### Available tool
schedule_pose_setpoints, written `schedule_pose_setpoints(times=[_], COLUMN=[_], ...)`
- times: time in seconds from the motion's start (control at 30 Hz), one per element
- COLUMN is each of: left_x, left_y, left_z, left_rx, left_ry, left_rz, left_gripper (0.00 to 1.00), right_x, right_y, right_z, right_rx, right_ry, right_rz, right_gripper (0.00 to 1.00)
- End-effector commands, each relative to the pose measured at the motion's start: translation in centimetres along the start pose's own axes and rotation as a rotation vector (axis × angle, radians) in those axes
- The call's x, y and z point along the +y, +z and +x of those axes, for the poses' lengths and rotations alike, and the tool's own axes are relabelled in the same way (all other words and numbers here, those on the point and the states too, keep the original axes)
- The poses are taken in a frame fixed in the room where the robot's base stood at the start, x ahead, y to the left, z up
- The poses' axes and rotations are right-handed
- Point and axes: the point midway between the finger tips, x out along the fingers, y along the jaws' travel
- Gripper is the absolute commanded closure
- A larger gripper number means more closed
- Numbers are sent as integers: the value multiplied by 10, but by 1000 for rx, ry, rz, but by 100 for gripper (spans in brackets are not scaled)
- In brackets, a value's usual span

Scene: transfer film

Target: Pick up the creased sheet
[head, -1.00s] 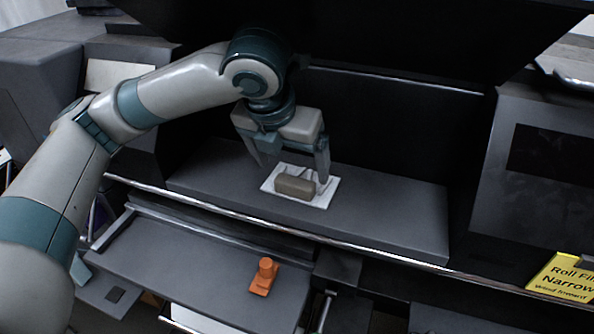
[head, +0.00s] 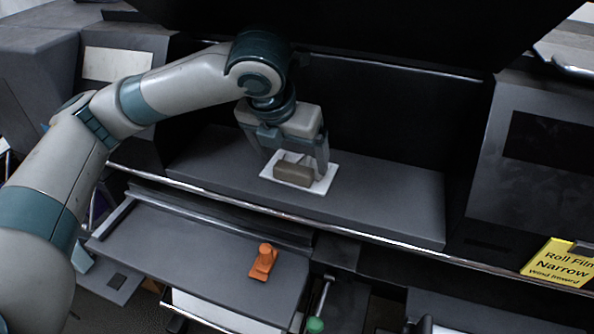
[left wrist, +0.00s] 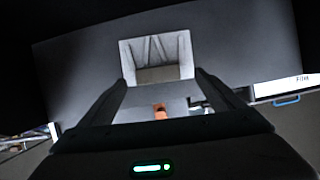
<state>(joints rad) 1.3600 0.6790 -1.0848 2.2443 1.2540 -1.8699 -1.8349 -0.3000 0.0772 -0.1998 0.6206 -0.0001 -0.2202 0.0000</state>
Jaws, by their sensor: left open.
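The creased sheet (head: 323,186) is a small white sheet lying flat on the dark grey shelf. A grey-brown block (head: 293,174) rests on it and covers its middle. In the left wrist view the sheet (left wrist: 158,49) shows fold lines, with the block (left wrist: 158,74) across its lower part. My left gripper (head: 296,168) is open over the sheet, its fingers at either side of the block. Nothing is held between them. Whether the fingertips touch the sheet cannot be told. My right gripper is not in view.
The shelf (head: 395,204) is clear to the right of the sheet, with a metal rail along its front edge. A lower tray (head: 190,243) holds an orange piece (head: 263,262). A yellow Roll Film sign (head: 558,264) stands at right. A dark overhang is above.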

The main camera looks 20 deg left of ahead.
Motion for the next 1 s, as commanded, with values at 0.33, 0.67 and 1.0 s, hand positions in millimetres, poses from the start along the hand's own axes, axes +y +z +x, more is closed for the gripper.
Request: schedule_pose_setpoints(times=[0.33,0.67,1.0], left_x=[4,5,5], left_y=[2,2,2], left_z=[22,52,52], left_rx=[5,1,0], left_ry=[1,-1,-1], left_rz=[-2,0,1], left_gripper=[12,12,12], right_x=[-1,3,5], right_y=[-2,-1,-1], right_z=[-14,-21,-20], right_rx=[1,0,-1], right_ry=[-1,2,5], right_rz=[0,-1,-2], right_gripper=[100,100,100])
